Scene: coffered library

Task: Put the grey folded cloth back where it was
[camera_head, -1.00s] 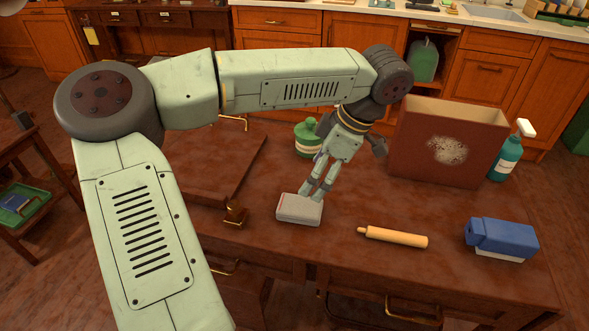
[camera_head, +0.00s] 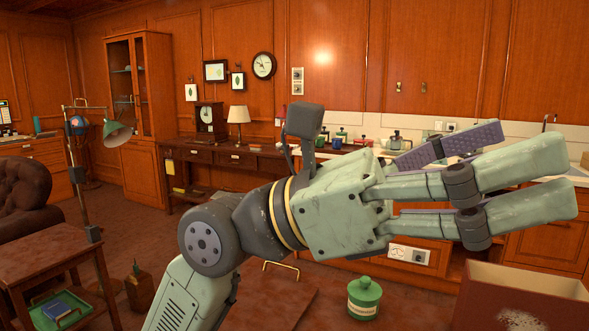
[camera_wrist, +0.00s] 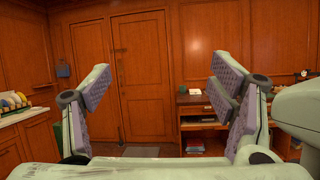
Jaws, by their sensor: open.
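The grey folded cloth does not show in either current view. My gripper (camera_head: 515,172) is raised high and points to the right in the head view, above the level of the green lidded jar. The table top where the cloth lay one second ago is below the head view's lower edge.
The green lidded jar (camera_head: 364,297) and the brown box (camera_head: 520,298) stand on the table at the bottom of the head view. A side table (camera_head: 55,245) is at left. The wrist view faces a wooden door (camera_wrist: 140,75) and a desk (camera_wrist: 200,120).

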